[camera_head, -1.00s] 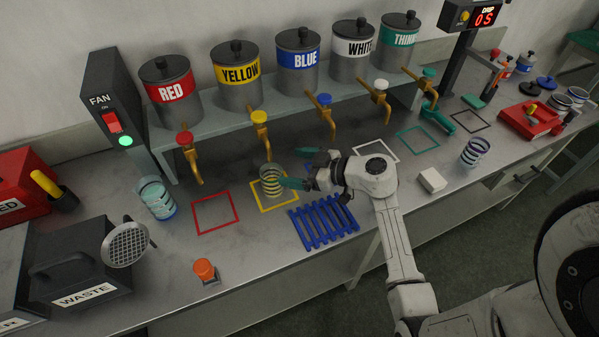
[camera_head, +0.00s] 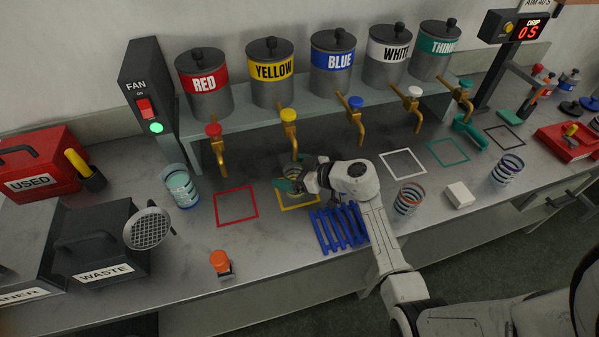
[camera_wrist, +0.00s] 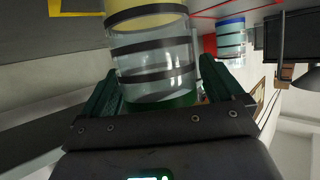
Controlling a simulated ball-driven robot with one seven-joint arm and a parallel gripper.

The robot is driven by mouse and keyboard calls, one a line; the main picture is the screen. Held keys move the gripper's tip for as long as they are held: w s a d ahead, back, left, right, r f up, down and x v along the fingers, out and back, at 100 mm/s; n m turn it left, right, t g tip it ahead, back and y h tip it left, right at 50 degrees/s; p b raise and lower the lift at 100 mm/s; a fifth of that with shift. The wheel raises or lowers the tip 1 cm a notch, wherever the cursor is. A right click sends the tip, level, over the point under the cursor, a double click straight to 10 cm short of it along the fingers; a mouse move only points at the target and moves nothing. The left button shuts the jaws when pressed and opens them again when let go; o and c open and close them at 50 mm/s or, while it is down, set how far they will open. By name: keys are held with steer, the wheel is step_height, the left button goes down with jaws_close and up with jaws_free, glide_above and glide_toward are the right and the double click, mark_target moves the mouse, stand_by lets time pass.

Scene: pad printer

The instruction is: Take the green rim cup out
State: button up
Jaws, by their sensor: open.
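The green rim cup (camera_wrist: 150,45) is clear with dark bands and a yellow part, and its green rim (camera_wrist: 175,100) faces my palm in the wrist view. In the head view the cup (camera_head: 291,168) stands at the yellow square (camera_head: 300,207) below the yellow tap, partly hidden by my gripper. My gripper (camera_head: 293,183) is open at the cup. In the wrist view its green fingers (camera_wrist: 157,70) stand on either side of the cup; I cannot tell whether they touch it.
The yellow tap (camera_head: 290,130) hangs just above the cup. A blue rack (camera_head: 338,227) lies close in front. A blue-toned cup (camera_head: 181,186) stands left of the red square (camera_head: 236,205). An orange-rimmed cup (camera_head: 408,198) stands right of my arm, by a white block (camera_head: 459,195).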

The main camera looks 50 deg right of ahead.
steer(key=shift+w, duration=0.1)
steer(key=shift+c, duration=0.2)
steer(key=c, duration=1.1)
steer(key=shift+r+p, duration=0.85)
steer(key=shift+p, duration=0.6)
steer(key=shift+s+a+p, duration=0.25)
steer(key=shift+s+p, duration=0.5)
steer(key=shift+s, duration=0.15)
steer(key=shift+s+a+p, duration=0.25)
steer(key=shift+s+p, duration=0.45)
steer(key=shift+s, duration=0.15)
steer(key=shift+s+a+p, duration=0.25)
steer(key=shift+s+p, duration=0.5)
steer(key=shift+s, duration=0.15)
steer(key=shift+s+a, duration=0.1)
steer(key=shift+s, duration=0.2)
steer(key=shift+s+a, duration=0.25)
steer(key=shift+s, duration=0.55)
steer(key=shift+s+a, duration=0.2)
steer(key=shift+s, duration=0.55)
steer(key=shift+s+a, duration=0.25)
steer(key=shift+s, duration=0.55)
